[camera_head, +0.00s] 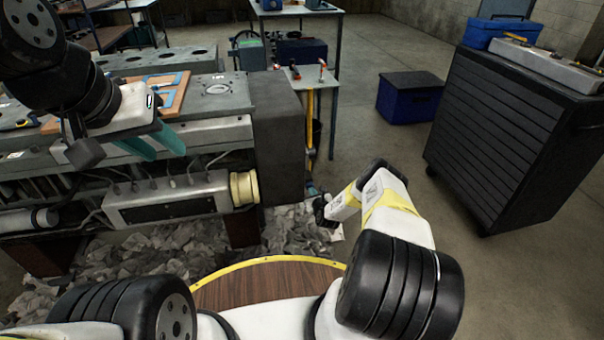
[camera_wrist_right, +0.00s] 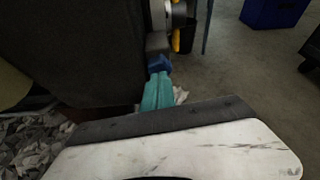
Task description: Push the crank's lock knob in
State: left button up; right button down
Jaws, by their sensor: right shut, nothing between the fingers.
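My right gripper (camera_head: 313,190) is low beside the dark end housing of the engine (camera_head: 277,135). Its teal fingers (camera_wrist_right: 157,94) are shut with nothing between them. In the right wrist view, a small blue part (camera_wrist_right: 158,64), seemingly the lock knob, is right at the fingertips; I cannot tell whether they touch. Behind it are a grey block (camera_wrist_right: 157,42) and a round metal part (camera_wrist_right: 178,14). A yellow upright bar (camera_head: 310,115), possibly the crank, stands above my right gripper. My left gripper (camera_head: 166,154) is open and empty over the engine side.
A small bench (camera_head: 318,76) with tools is behind the housing. Crumpled grey material (camera_head: 165,250) lies below.

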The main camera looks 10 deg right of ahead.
jog(key=shift+w, duration=0.1)
jog(key=s, duration=0.6)
jog(key=shift+s, duration=0.15)
dwell(0.7)
jog(key=shift+d, duration=0.1)
